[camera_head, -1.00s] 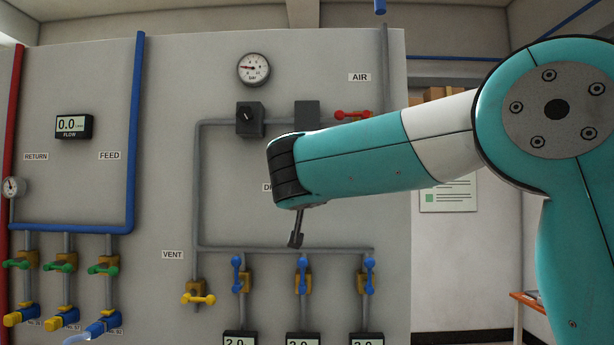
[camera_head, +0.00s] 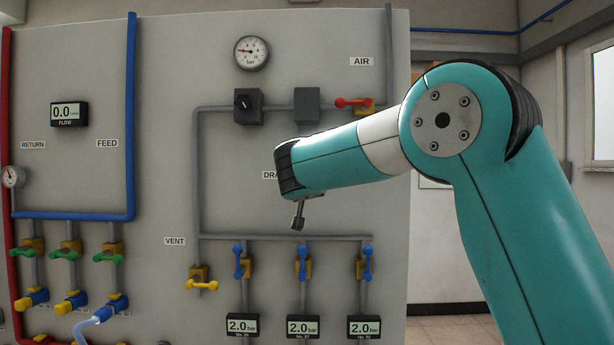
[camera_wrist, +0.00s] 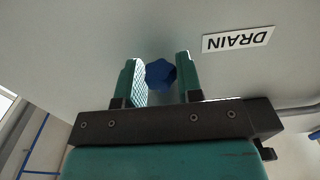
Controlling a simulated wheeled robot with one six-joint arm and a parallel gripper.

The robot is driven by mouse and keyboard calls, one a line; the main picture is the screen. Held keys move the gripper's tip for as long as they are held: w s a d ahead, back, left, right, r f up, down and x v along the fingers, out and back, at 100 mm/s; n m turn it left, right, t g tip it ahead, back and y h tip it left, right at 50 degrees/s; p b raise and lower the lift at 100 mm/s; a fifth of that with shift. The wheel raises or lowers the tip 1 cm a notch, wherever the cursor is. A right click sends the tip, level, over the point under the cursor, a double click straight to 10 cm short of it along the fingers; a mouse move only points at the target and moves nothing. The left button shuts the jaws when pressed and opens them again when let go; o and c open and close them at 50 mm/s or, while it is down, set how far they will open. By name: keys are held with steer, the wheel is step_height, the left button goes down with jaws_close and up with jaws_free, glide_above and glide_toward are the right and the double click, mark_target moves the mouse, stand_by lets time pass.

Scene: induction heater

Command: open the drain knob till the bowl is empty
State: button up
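The drain knob (camera_wrist: 160,74) is a blue, lobed knob on the grey panel. In the wrist view it shows between the fingertips of my gripper (camera_wrist: 159,70), with the fingers apart on either side of it. I see no clear grip on it, and I cannot tell whether the fingertips reach around the knob or stop short of it. The DRAIN label (camera_wrist: 238,39) is to the right of the knob and upside down. In the head view my wrist hides the knob and my fingers, and part of the DRAIN label (camera_head: 270,175). I see no bowl in either view.
Below my wrist is a pipe with a yellow vent valve (camera_head: 201,284) and several blue-handled valves (camera_head: 302,262). Pressure displays (camera_head: 303,326) read 2.0 bar. A flow display (camera_head: 69,113) reads 0.0. A red air valve (camera_head: 353,102) is up right.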

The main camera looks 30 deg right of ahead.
steer(key=shift+c, duration=0.7)
steer(key=y+b, duration=0.1)
steer(key=n+t+y+b, duration=0.1)
steer(key=shift+s+d+f+b, duration=0.1)
steer(key=shift+d+f+b, duration=0.1)
steer(key=shift+d+b, duration=0.1)
steer(key=n+t+y+b, duration=0.1)
steer(key=n+y+b, duration=0.1)
steer(key=y, duration=0.1)
steer(key=shift+n, duration=0.3)
steer(key=shift+a+r+n+y, duration=0.1)
steer(key=shift+r+n+y, duration=0.1)
steer(key=shift+n+y, duration=0.5)
steer(key=o, duration=0.9)
